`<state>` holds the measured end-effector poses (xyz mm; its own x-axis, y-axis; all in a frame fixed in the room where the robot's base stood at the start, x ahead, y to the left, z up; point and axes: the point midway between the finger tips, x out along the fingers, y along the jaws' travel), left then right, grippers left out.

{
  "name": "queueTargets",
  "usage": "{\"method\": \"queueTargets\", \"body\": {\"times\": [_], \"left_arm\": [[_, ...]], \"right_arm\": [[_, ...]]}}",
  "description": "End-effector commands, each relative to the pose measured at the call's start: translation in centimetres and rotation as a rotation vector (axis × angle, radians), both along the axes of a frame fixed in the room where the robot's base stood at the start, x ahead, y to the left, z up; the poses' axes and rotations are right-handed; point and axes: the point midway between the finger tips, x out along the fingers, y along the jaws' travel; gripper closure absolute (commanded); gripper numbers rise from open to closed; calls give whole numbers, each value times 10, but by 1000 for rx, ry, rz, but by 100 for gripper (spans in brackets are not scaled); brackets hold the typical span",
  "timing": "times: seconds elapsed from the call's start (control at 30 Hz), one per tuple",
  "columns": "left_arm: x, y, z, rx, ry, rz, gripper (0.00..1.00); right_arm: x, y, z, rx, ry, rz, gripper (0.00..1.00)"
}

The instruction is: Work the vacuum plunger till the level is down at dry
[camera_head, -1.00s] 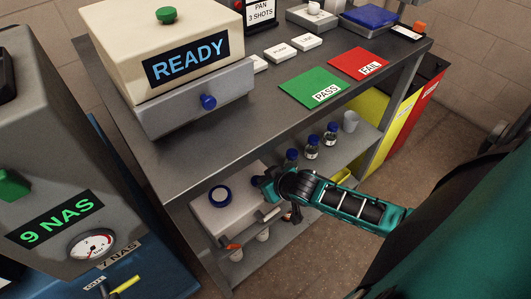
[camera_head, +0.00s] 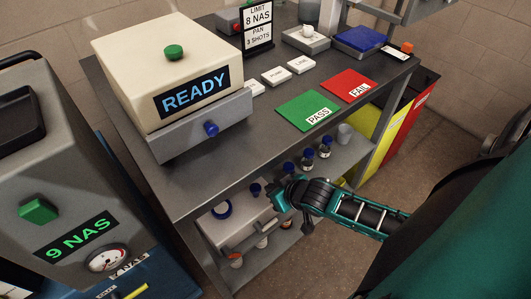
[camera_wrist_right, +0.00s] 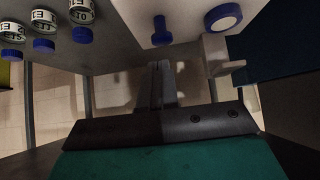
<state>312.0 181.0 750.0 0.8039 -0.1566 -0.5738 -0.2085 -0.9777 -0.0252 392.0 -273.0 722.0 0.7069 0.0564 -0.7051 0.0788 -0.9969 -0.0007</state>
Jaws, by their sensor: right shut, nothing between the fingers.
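A white box (camera_head: 238,226) sits on the lower shelf, with a blue ring (camera_head: 221,209) and a small blue knob (camera_head: 256,189) on it. The knob, probably the vacuum plunger, shows with its stem in the right wrist view (camera_wrist_right: 160,36), beside the ring (camera_wrist_right: 223,18). My right gripper (camera_head: 282,199) is just right of the box in the head view; its fingers in the wrist view (camera_wrist_right: 161,84) are shut and empty, apart from the knob. No level mark or "dry" line can be made out. My left gripper is out of view.
Several blue-capped bottles (camera_head: 308,157) stand on the lower shelf near the right gripper. The tabletop (camera_head: 235,135) above overhangs it, with a READY machine (camera_head: 160,60) and green PASS (camera_head: 308,108) and red FAIL (camera_head: 348,86) mats. A grey 9 NAS unit (camera_head: 60,190) stands left.

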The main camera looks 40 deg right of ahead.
Motion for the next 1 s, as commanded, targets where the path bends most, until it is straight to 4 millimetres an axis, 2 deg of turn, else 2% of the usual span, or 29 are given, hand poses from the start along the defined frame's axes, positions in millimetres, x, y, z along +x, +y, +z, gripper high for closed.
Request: {"method": "queueTargets", "body": {"times": [0.1, 0.3, 1.0], "left_arm": [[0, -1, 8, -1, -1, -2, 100], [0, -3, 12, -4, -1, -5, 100], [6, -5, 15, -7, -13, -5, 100]], "right_arm": [[-16, -1, 17, 0, 2, 0, 100], [-28, -2, 28, 0, 0, 0, 100], [-29, -2, 29, 0, -1, 0, 100]]}}
